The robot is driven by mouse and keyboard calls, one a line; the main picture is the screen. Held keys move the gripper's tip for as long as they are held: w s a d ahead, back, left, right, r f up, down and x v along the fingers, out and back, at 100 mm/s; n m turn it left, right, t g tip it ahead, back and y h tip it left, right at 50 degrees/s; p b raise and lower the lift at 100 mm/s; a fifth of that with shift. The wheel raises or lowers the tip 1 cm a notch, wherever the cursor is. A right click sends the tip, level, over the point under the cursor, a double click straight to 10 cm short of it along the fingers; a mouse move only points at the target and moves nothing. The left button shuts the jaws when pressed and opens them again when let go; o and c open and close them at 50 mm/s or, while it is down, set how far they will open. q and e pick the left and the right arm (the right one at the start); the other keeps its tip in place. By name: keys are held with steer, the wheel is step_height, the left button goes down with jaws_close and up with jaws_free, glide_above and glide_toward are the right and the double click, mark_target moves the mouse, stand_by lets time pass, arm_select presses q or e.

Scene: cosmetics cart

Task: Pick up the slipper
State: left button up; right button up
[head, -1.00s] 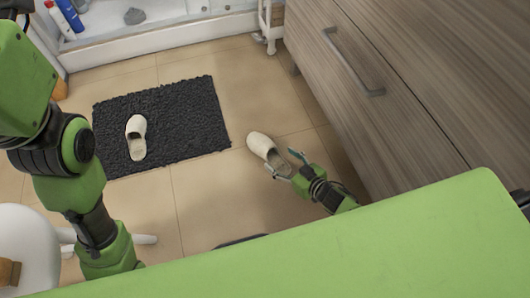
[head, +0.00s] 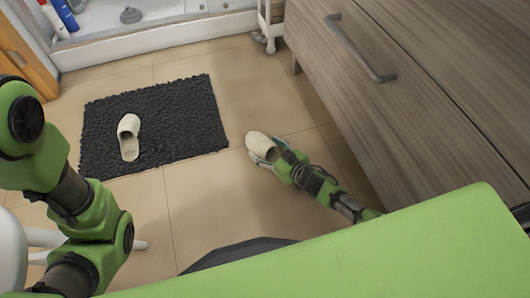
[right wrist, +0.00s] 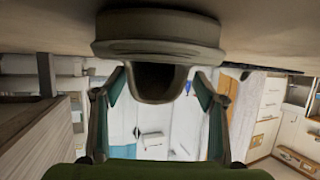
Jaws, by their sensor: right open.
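A cream slipper (head: 257,140) lies on the tiled floor right of the dark mat in the head view. My right gripper (head: 264,155) is open at its near end, with a finger on each side. In the right wrist view the slipper (right wrist: 158,45) is upside down and reaches between the open fingers of the gripper (right wrist: 160,80); I cannot tell whether they touch it. A second cream slipper (head: 128,137) lies on the mat. My left arm shows at the left of the head view, but its gripper does not.
The dark shaggy mat (head: 185,120) lies left of the floor slipper. A wooden drawer cabinet (head: 400,110) stands close on the right. A white cart leg (head: 268,30) stands at the back. Bare tiles (head: 215,195) lie in front of the mat.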

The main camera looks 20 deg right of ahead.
steer(key=c, duration=1.1)
steer(key=shift+r, duration=0.2)
